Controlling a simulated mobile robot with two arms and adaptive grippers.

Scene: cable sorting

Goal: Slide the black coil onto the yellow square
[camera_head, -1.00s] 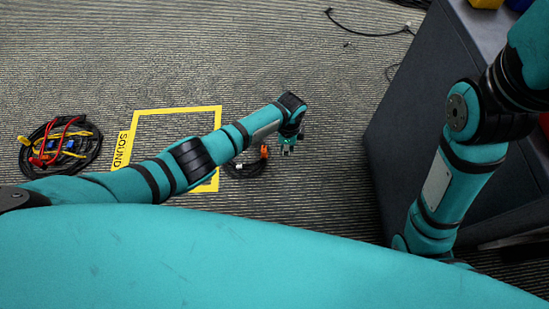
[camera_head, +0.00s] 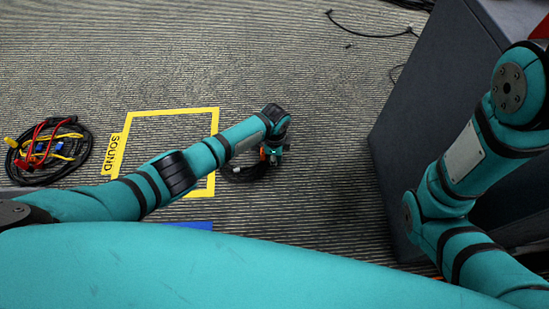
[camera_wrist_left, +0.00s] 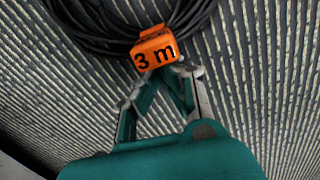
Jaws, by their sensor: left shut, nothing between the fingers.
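The black coil (camera_head: 243,174) lies on the carpet just right of the yellow square (camera_head: 172,111), a taped outline with a SOUND label. My left forearm crosses over the square and hides part of it and of the coil. My left gripper (camera_head: 274,158) is at the coil's right side. In the left wrist view, the gripper (camera_wrist_left: 168,76) is shut and empty, its tips right by the coil's orange "3 m" tag (camera_wrist_left: 155,48); I cannot tell whether they touch. The coil's black loops (camera_wrist_left: 110,25) run behind the tag. My right gripper is out of view.
A second coil with red, yellow and blue cables (camera_head: 48,152) lies left of the square. A dark cabinet (camera_head: 425,110) stands at the right. A loose black cable (camera_head: 370,34) lies at the back. A blue strip (camera_head: 190,225) shows near my body. The square's visible inside is clear.

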